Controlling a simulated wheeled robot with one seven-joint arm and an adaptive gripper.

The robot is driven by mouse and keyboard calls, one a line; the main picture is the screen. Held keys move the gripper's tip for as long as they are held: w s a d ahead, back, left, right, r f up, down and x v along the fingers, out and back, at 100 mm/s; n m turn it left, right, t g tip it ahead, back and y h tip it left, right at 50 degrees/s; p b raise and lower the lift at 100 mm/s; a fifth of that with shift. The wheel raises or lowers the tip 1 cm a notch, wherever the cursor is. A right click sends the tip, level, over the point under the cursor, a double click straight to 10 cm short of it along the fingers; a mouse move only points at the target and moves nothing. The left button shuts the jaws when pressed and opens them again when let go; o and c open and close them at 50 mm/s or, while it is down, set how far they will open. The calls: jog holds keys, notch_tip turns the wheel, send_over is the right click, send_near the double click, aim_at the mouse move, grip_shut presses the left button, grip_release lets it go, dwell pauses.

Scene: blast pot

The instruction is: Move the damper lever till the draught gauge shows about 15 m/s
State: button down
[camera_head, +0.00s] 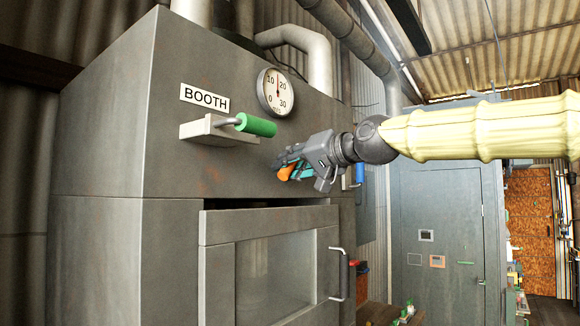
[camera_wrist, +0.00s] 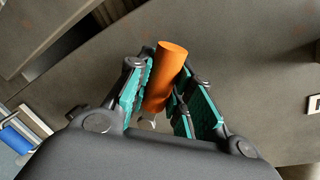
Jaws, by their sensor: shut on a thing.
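The draught gauge (camera_head: 276,93) is a round white dial on the grey cabinet front, marked 0, 10, 20 and 30. Its needle seems to point about straight up, between 10 and 20. My gripper (camera_head: 290,170) is below and right of the gauge, shut on an orange handle (camera_head: 286,174). In the wrist view, the orange handle (camera_wrist: 164,78) lies between the teal finger pads of my gripper (camera_wrist: 163,95). The handle's mount is mostly hidden. I cannot read a label for it, so whether it is the damper lever is not shown.
A green-handled lever (camera_head: 256,125) sticks out under the BOOTH label (camera_head: 204,98), left of my gripper. A blue handle (camera_head: 360,174) is just right of my gripper. Below is a windowed door (camera_head: 215,265) with a bar handle (camera_head: 343,275).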

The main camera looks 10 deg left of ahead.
jog(key=c, duration=1.3)
grip_release()
jog(key=shift+o, duration=0.2)
jog(key=shift+d, duration=0.1)
jog(key=v, duration=1.2)
